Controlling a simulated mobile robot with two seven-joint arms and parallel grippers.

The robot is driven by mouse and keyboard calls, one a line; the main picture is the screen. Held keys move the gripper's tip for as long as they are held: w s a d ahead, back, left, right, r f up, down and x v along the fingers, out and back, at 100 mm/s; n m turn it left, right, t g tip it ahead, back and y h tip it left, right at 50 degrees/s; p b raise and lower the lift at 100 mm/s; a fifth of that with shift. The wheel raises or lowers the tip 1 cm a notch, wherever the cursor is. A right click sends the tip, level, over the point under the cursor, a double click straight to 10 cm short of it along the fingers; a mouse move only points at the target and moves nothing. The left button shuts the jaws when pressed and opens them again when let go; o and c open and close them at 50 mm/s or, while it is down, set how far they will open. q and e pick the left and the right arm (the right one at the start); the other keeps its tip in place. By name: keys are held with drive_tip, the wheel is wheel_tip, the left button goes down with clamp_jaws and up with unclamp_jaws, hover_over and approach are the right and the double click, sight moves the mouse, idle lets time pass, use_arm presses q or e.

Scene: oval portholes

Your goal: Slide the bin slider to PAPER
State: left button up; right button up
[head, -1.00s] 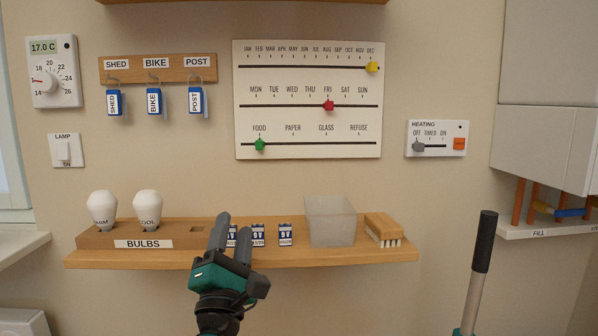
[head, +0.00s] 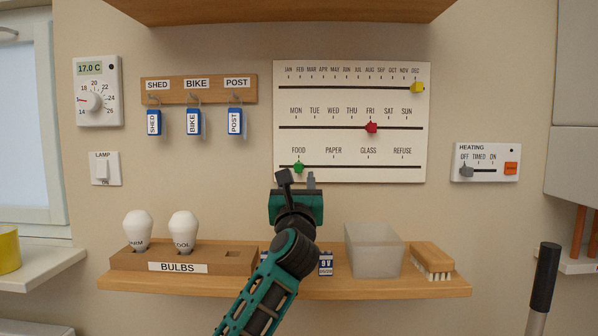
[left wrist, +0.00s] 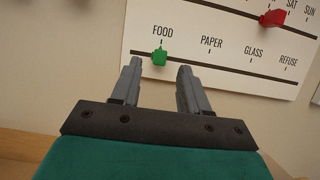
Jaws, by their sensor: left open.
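The bin slider is a green knob (head: 299,167) on the lowest track of the white board (head: 350,107). It stands under the FOOD label, left of PAPER. In the left wrist view the green knob (left wrist: 159,57) shows beyond the fingertips, nearer the left finger. My left gripper (head: 297,178) is open and empty, with its fingers pointing up at the wall just below the knob. I see no contact between fingers and knob. My right gripper is not in view.
Above on the board are a red knob (head: 371,127) at FRI and a yellow knob (head: 417,88) at DEC. Below, a shelf (head: 420,288) holds bulbs, a frosted box (head: 373,250) and a brush (head: 432,260). The heating panel (head: 486,162) is to the right.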

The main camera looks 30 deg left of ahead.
sight(299, 168)
use_arm(q)
drive_tip(key=shift+x, duration=2.4)
drive_tip(key=shift+c, duration=0.3)
drive_tip(key=shift+d, duration=0.1)
clamp_jaws()
